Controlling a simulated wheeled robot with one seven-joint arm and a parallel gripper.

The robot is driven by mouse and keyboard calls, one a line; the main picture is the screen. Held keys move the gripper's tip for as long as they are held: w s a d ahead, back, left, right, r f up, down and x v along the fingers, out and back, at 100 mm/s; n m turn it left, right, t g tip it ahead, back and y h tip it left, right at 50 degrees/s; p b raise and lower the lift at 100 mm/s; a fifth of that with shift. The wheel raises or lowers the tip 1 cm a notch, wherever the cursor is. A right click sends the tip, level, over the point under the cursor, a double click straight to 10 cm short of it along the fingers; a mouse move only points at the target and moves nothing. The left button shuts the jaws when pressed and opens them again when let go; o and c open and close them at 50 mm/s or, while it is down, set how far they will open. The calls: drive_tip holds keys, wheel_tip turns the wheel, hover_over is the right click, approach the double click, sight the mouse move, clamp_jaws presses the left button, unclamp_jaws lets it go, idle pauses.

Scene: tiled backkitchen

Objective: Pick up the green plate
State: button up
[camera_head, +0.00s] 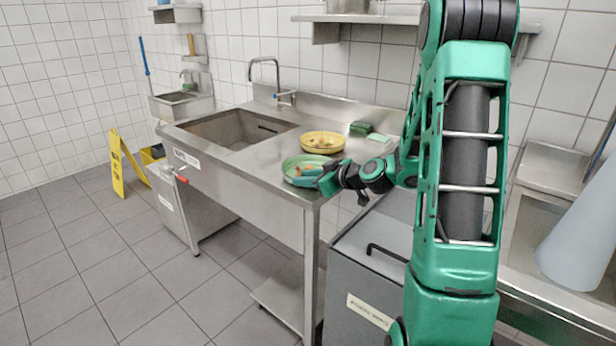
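The right part of the plate is hidden behind my gripper.
A yellow plate (322,136) with food on it stands just behind the green plate. Green sponges (360,128) lie to its right. A sink basin (235,130) with a faucet (265,62) is to the left. A grey bin (370,270) stands below my arm.

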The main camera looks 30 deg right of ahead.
drive_tip(key=x, duration=0.4)
drive_tip(key=shift+w+a+f, duration=0.1)
drive_tip(key=shift+w, duration=0.1)
clamp_jaws()
